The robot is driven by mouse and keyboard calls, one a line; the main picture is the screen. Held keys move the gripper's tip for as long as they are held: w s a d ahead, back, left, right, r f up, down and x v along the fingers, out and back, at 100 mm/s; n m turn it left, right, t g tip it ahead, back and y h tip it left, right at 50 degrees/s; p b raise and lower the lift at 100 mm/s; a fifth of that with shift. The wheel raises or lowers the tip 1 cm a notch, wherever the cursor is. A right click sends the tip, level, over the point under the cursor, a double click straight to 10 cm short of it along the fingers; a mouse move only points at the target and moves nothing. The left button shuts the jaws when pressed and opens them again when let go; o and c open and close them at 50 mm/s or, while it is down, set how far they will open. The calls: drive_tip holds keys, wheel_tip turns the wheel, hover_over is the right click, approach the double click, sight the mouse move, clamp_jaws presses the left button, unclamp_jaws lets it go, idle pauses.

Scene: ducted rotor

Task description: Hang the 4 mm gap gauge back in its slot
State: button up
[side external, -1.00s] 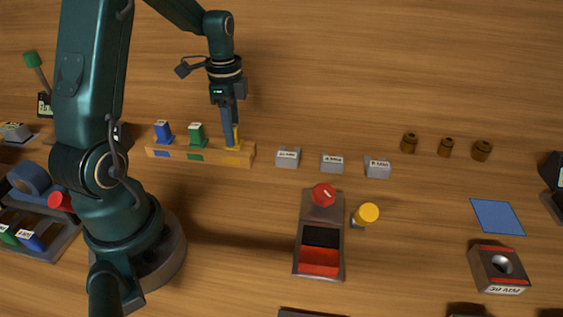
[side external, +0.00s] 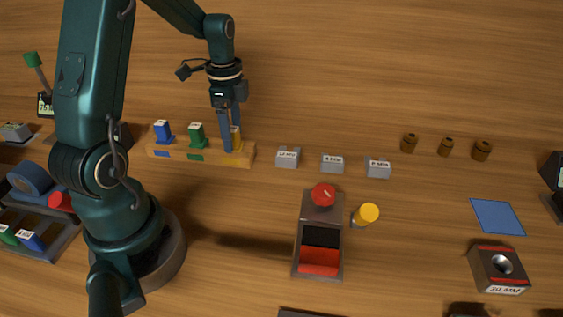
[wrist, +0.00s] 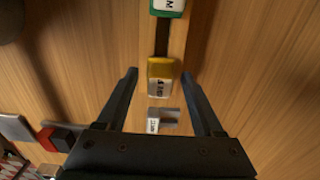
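The yellow gauge (side external: 237,143) stands in the right end slot of the wooden rack (side external: 215,160), above the yellow mark. In the wrist view the yellow gauge (wrist: 160,68) shows its white label, too small to read surely. My gripper (side external: 230,146) is at the rack's right end, with a finger on either side of the yellow gauge. In the wrist view my gripper (wrist: 160,75) is open, with clear gaps between both fingers and the gauge. One finger partly hides the gauge in the side view.
A blue gauge (side external: 163,132) and a green gauge (side external: 196,135) stand in the same rack to the left. Small grey labelled blocks (side external: 288,157) lie to the right. A red-knobbed fixture (side external: 321,212) and a yellow-capped piece (side external: 366,214) stand nearer the front.

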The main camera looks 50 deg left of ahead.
wheel_tip(320, 180, up, 4)
drive_tip(key=shift+r, duration=0.25)
drive_tip(key=s+d+r+m+t+y, duration=0.1)
drive_tip(key=d+r+t, duration=0.2)
drive_tip(key=d+r, duration=0.6)
drive_tip(key=s+d+f+n+t+h, duration=0.1)
drive_tip(key=s+d+f+n+t, duration=0.1)
drive_tip(key=s+d+n, duration=0.6)
drive_tip(key=shift+s+f+n+t, duration=0.2)
drive_tip(key=shift+n+t, duration=0.1)
drive_tip(key=shift+n, duration=0.7)
drive_tip(key=shift+d, duration=0.1)
